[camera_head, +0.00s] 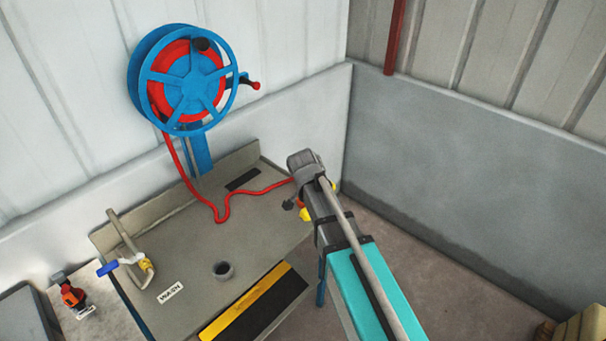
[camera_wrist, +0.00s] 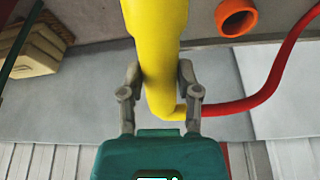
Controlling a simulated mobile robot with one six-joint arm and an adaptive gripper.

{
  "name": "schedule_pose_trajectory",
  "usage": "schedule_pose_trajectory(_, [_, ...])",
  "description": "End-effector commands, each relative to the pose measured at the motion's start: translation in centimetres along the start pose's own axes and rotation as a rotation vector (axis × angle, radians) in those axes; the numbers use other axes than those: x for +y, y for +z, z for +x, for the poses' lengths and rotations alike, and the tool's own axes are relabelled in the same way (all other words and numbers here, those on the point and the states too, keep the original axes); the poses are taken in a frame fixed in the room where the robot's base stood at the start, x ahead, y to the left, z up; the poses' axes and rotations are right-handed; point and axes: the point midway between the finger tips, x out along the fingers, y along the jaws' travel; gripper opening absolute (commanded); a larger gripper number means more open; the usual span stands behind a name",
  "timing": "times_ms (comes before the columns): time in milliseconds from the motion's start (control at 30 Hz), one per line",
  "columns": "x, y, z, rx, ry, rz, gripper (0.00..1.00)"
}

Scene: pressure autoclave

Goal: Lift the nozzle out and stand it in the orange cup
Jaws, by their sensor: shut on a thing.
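The yellow nozzle (camera_wrist: 155,60) stands out in the wrist view, between the two fingers of my gripper (camera_wrist: 160,82), which is shut on it. The red hose (camera_wrist: 250,95) joins its near end. In the head view the yellow nozzle (camera_head: 306,214) shows only as small patches around my gripper (camera_head: 296,204), mostly hidden by my arm. The orange cup (camera_wrist: 236,18) shows its open mouth in the wrist view, to the right of the nozzle and apart from it. I cannot make out the orange cup in the head view.
A blue reel (camera_head: 186,78) on the wall feeds the red hose (camera_head: 224,206) across the grey bench (camera_head: 190,245). A dark round socket (camera_head: 223,270), a pipe with a blue-handled valve (camera_head: 122,264) and a yellow-black strip (camera_head: 250,305) are on the bench. Wooden crates (camera_head: 580,325) sit right.

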Motion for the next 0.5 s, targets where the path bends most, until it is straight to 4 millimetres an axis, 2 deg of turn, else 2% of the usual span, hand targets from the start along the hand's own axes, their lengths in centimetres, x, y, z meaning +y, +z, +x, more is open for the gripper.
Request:
schedule_pose_trajectory(33, [-0.5, -0.2, 1.1, 0.058, 0.003, 0.007, 0.0])
schedule_pose_trajectory(133, [-1.2, -1.2, 1.7, 0.175, 0.009, 0.019, 0.0])
schedule_pose_trajectory(500, [-4.2, -4.2, 1.6, 0.59, 0.023, 0.031, 0.0])
